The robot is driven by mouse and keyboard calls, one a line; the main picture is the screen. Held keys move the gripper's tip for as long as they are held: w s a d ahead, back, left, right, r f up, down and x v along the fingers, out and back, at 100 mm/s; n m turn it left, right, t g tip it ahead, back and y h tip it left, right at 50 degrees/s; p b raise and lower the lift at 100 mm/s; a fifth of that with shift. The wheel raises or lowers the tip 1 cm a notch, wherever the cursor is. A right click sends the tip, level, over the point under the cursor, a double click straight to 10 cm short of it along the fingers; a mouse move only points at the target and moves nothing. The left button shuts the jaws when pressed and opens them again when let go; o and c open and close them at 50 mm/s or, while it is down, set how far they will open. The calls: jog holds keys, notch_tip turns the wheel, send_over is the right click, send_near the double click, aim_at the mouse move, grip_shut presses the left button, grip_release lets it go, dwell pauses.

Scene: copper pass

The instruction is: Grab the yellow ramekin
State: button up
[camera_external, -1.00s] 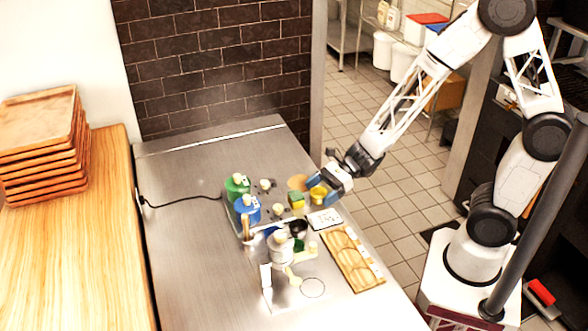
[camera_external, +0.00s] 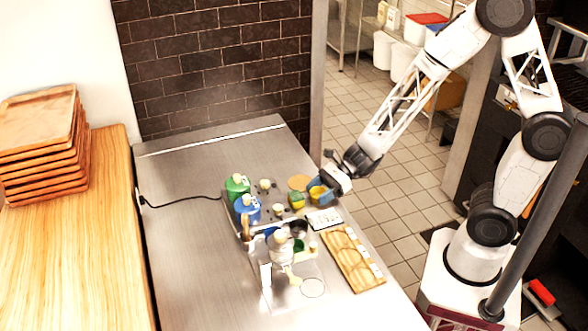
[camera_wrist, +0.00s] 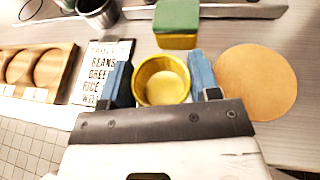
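The yellow ramekin (camera_external: 316,192) is near the right edge of the steel counter. In the wrist view the ramekin (camera_wrist: 162,82) appears upright and empty, between the two blue fingers of my gripper (camera_wrist: 161,82). In the external view my gripper (camera_external: 329,183) is low at the ramekin and partly covers it. The fingers are spread about as wide as the ramekin, close to its left and right sides. I cannot tell whether they press on it or only flank it.
A green-and-yellow sponge (camera_wrist: 177,24) lies just beyond the ramekin. A round tan disc (camera_wrist: 256,82) is right of my fingers in the wrist view. A lettered card (camera_wrist: 103,68) and a wooden board (camera_wrist: 38,72) are left. Green (camera_external: 237,186) and blue bottles (camera_external: 247,208) stand farther in.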

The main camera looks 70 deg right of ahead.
jog(key=shift+c, duration=1)
jog(key=shift+r, duration=1.6)
jog(key=shift+s+d+r, duration=0.1)
jog(key=shift+s+r, duration=0.15)
jog(key=shift+s, duration=0.05)
jog(key=s+d+r, duration=0.1)
jog(key=s+d, duration=0.2)
jog(key=s, duration=1.2)
jog(key=shift+d+r, duration=0.15)
jog(key=shift+w, duration=0.1)
